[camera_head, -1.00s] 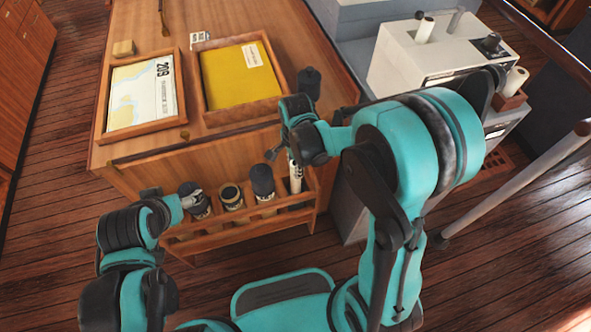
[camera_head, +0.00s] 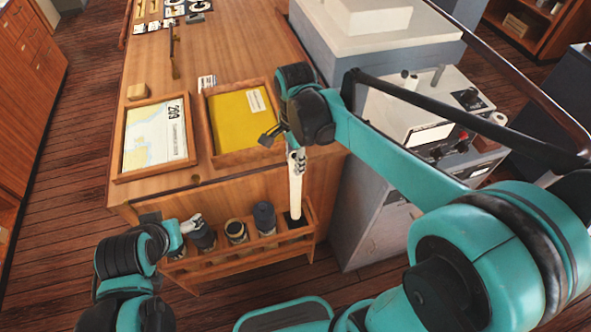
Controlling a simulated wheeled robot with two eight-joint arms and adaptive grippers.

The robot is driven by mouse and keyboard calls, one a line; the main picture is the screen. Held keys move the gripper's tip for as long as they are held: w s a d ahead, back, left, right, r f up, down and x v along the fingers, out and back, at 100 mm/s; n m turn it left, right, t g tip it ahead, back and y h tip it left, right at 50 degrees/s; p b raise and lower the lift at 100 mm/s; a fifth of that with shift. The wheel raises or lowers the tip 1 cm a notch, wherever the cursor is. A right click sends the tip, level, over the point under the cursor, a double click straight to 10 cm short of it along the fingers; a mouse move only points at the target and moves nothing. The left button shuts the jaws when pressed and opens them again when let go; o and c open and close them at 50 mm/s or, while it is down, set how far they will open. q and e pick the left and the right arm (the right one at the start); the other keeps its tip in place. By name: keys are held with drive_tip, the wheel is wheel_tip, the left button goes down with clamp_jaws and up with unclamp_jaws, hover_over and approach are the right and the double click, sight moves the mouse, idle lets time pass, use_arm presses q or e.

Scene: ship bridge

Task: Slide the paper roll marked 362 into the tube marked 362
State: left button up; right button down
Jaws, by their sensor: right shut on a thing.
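My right gripper (camera_head: 295,156) is shut on a white paper roll (camera_head: 296,188), which hangs nearly upright. The roll's lower end is at the dark mouth of the rightmost tube (camera_head: 294,220) in the wooden rack; I cannot tell how far it is inside. My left gripper (camera_head: 192,223) is beside the leftmost dark tube (camera_head: 205,239); whether its fingers are open or shut is unclear. Two more tubes, one with a pale rim (camera_head: 236,230) and one dark (camera_head: 265,217), stand between. I cannot read 362 on any roll or tube.
The wooden rack (camera_head: 245,253) is fixed low at the front of the chart table (camera_head: 150,192). A framed chart (camera_head: 155,138) and a tray with a yellow folder (camera_head: 235,122) lie on top. A grey console (camera_head: 375,235) stands close on the right.

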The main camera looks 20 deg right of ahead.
wheel_tip(320, 180, up, 3)
drive_tip(key=shift+r+p, duration=0.2)
drive_tip(key=shift+p, duration=0.25)
wheel_tip(320, 180, up, 6)
drive_tip(key=p, duration=0.4)
drive_tip(key=shift+p, duration=0.3)
drive_tip(key=shift+f, duration=0.15)
